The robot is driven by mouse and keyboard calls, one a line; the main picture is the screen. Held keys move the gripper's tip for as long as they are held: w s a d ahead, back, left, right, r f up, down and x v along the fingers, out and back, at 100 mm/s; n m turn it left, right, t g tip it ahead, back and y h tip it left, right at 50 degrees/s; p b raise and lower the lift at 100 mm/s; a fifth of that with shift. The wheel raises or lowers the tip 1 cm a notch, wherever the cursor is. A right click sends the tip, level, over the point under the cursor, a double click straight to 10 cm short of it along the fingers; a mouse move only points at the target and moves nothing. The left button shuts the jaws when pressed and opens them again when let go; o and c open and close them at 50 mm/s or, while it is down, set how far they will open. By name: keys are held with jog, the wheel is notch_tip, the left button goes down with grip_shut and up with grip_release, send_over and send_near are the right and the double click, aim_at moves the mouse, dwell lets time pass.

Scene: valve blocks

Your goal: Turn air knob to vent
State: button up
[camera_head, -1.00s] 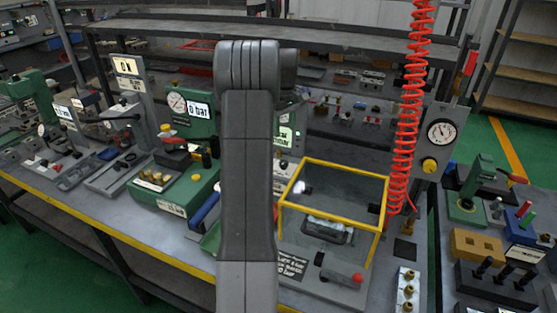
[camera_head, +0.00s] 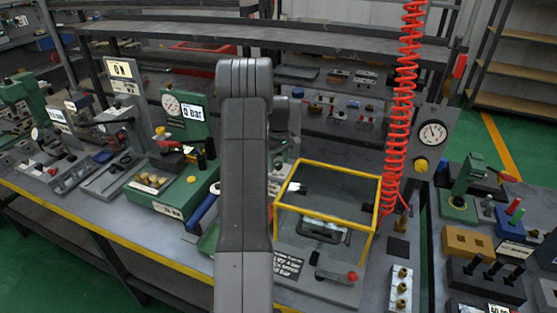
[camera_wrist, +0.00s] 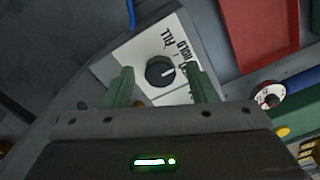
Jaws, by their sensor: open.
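In the wrist view a round black knob (camera_wrist: 160,70) with a white pointer line sits on a white label plate (camera_wrist: 140,47). The words FILL and HOLD can be read on the plate; any further word is hidden. The pointer points right, below the word HOLD. My gripper (camera_wrist: 163,84) is open, its two green fingers on either side of the knob and apart from it. The right finger covers part of the plate. In the head view my grey arm stands in front of the middle of the bench, and I cannot make out the knob there.
A yellow-framed clear box (camera_head: 325,212) stands right of my arm. A red coiled hose (camera_head: 402,110) hangs beside a gauge panel (camera_head: 433,132). A green gauge unit (camera_head: 187,112) stands to the left. In the wrist view a red tray (camera_wrist: 262,30) lies at upper right.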

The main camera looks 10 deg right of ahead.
jog(key=c, duration=1)
jog(key=shift+m, duration=0.3)
jog(key=m+b, duration=0.1)
jog(key=m, duration=0.2)
jog(key=shift+m+b, duration=0.65)
jog(key=shift+m, duration=2.05)
jog(key=o, duration=1)
